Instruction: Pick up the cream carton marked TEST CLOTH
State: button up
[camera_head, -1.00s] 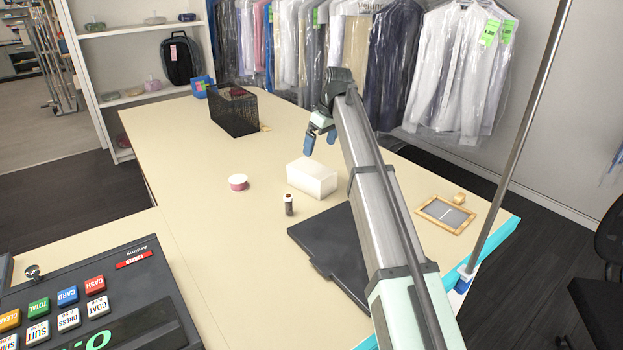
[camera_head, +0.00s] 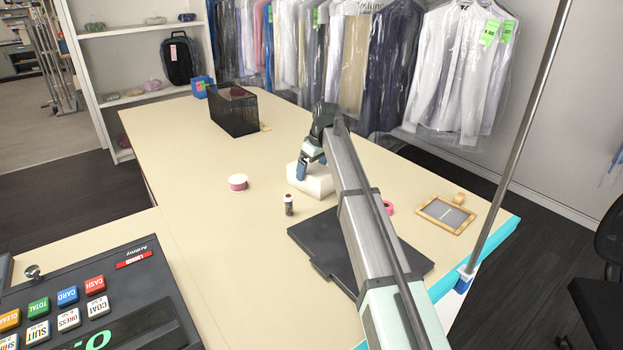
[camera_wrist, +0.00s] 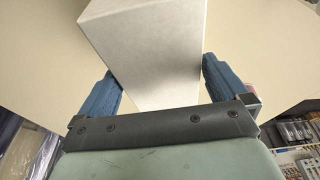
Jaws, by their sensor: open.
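The cream carton (camera_head: 312,184) stands on the beige counter, partly hidden behind my gripper in the head view. No marking can be read on the sides that show. My gripper (camera_head: 302,170) is lowered over the carton in the head view. In the wrist view the carton (camera_wrist: 150,50) lies between and beyond the two blue fingers of my open gripper (camera_wrist: 160,88). The left finger is very close to the carton's edge; I cannot tell whether it touches.
A pink-and-white spool (camera_head: 238,182) and a small dark bottle (camera_head: 288,205) stand left of the carton. A black flat pad (camera_head: 315,245) lies in front. A pink roll (camera_head: 388,208) and a wooden frame (camera_head: 445,215) are to the right. A black mesh basket (camera_head: 234,112) stands behind.

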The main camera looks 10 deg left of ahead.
jog(key=shift+x, duration=1.35)
jog(key=shift+w, duration=0.1)
jog(key=c, duration=0.8)
jog(key=shift+r, duration=0.15)
